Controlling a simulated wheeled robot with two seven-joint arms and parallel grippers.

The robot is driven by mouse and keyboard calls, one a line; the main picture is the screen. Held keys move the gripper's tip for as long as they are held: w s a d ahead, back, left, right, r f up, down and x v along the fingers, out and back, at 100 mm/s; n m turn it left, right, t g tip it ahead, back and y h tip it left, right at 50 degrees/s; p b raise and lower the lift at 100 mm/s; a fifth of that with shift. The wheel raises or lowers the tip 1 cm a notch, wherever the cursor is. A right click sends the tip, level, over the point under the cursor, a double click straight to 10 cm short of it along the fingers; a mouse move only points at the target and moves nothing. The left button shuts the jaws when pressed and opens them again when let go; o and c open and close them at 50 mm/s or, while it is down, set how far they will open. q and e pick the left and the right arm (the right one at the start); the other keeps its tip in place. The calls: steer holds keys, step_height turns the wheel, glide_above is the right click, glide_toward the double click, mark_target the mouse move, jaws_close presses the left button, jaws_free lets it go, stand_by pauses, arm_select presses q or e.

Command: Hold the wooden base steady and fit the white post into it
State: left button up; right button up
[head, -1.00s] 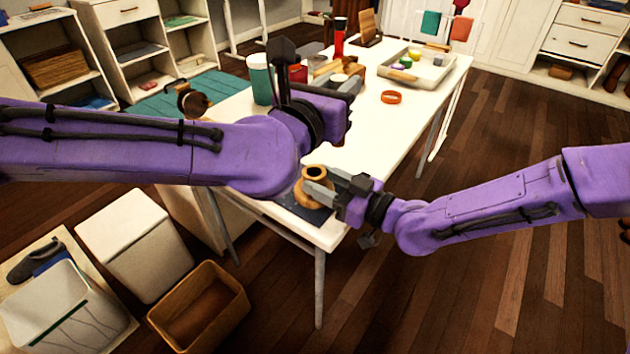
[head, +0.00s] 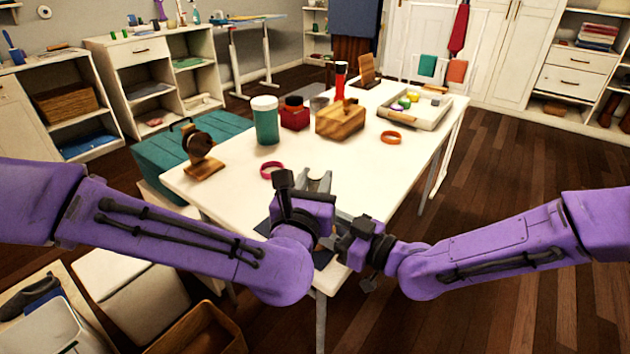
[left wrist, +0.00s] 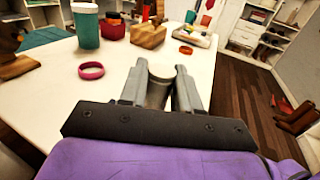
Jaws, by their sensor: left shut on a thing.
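My left gripper (head: 319,182) is above the near part of the white table. In the left wrist view its fingers (left wrist: 160,88) are closed around the pale white post (left wrist: 161,75), whose rounded end shows between them. My right gripper (head: 340,243) is at the table's near corner, just below and right of the left gripper. Its fingers are mostly hidden behind my left arm. Only a sliver of the brown wooden base (head: 324,244) shows beside it. I cannot see the base's opening now.
A pink ring (head: 272,170), a teal cup (head: 265,121), a wooden block (head: 341,119), an orange ring (head: 391,138) and a tray (head: 420,118) stand farther back on the table (head: 225,195). A wooden stand (head: 201,158) is at the left edge. The table's right middle is clear.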

arm_select(q)
steer(key=shift+f, duration=0.1)
steer(key=o, duration=1)
steer(key=shift+o, duration=0.2)
steer(key=shift+s, duration=0.25)
steer(key=v, duration=0.7)
steer(key=shift+a, duration=0.1)
arm_select(e)
steer(key=o, duration=1.2)
steer(key=shift+c, duration=0.2)
